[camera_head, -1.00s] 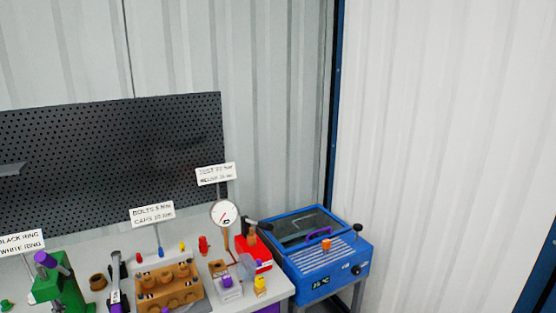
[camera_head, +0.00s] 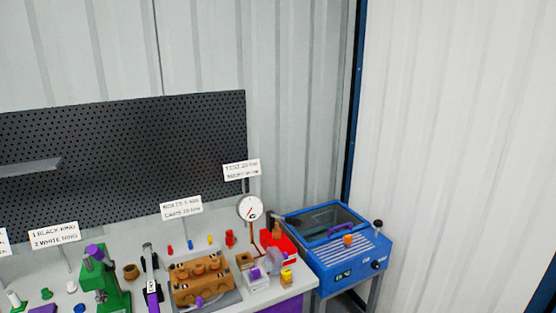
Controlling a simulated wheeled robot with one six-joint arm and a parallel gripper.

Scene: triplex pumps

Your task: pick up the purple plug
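Small purple pieces show on the grey workbench, and I cannot tell for sure which is the plug. One purple piece (camera_head: 199,302) is at the front of the brown block (camera_head: 203,292), which has several round bosses on top. Another purple piece (camera_head: 255,273) sits in or on a small clear-white box (camera_head: 257,284) to the right of the block. My gripper is not in view.
A green press (camera_head: 112,290) with a purple top and a black-and-white upright tool (camera_head: 152,280) stand left of the block. A dial gauge (camera_head: 250,208), red unit (camera_head: 278,240) and blue machine (camera_head: 345,255) stand right. A black pegboard (camera_head: 130,150) is behind.

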